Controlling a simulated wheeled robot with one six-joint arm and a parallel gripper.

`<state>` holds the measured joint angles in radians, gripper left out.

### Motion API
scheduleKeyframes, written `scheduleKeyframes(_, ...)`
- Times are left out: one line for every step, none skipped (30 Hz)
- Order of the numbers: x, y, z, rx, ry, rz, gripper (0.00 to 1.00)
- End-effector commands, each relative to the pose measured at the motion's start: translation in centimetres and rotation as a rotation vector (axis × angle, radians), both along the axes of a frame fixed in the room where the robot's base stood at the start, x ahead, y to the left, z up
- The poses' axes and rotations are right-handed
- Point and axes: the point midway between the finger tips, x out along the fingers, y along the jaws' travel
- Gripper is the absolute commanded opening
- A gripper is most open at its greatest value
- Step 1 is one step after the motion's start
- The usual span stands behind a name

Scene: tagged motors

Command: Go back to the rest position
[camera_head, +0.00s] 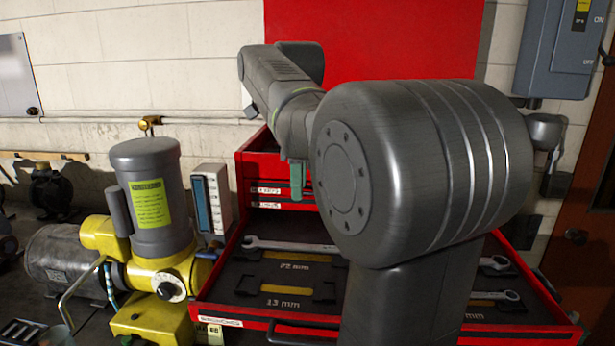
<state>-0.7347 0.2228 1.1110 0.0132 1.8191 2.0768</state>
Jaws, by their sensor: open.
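My arm fills the middle and right of the view, with its large grey joint close to the camera. My gripper (297,185) hangs from the wrist, with a greenish finger pointing down above the back of an open tool drawer (250,322). It is open, and nothing shows in it. The gap between its fingers is hard to see from this side. A yellow and grey motor (150,215) with a yellow tag (150,204) stands to the left of the drawer, apart from my gripper.
The red tool chest (245,170) holds wrenches in dark foam; one wrench (290,245) lies below my gripper. A grey-white box with a blue face (208,200) stands beside the motor. A dark motor (50,190) sits far left. A grey switch box (562,45) hangs on the wall.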

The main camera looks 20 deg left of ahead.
Motion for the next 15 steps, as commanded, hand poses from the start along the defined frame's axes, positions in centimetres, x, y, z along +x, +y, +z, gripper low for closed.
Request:
scheduleKeyframes(0.0,0.0,0.1,0.0,0.0,0.0,0.41)
scheduleKeyframes(0.0,0.0,0.2,0.0,0.0,0.0,0.41)
scheduleKeyframes(0.0,0.0,0.2,0.0,0.0,0.0,0.41)
scheduleKeyframes(0.0,0.0,0.2,0.0,0.0,0.0,0.41)
scheduleKeyframes(0.0,0.0,0.2,0.0,0.0,0.0,0.41)
scheduleKeyframes(0.0,0.0,0.2,0.0,0.0,0.0,0.41)
scheduleKeyframes(0.0,0.0,0.2,0.0,0.0,0.0,0.41)
scheduleKeyframes(0.0,0.0,0.2,0.0,0.0,0.0,0.41)
scheduleKeyframes(0.0,0.0,0.2,0.0,0.0,0.0,0.41)
scheduleKeyframes(0.0,0.0,0.2,0.0,0.0,0.0,0.41)
scheduleKeyframes(0.0,0.0,0.1,0.0,0.0,0.0,0.41)
scheduleKeyframes(0.0,0.0,0.0,0.0,0.001,0.0,0.41)
scheduleKeyframes(0.0,0.0,-0.2,-0.001,0.001,0.0,0.41)
scheduleKeyframes(0.0,0.0,-0.4,-0.001,0.002,0.0,0.41)
scheduleKeyframes(0.0,0.0,-0.8,-0.003,0.002,0.0,0.41)
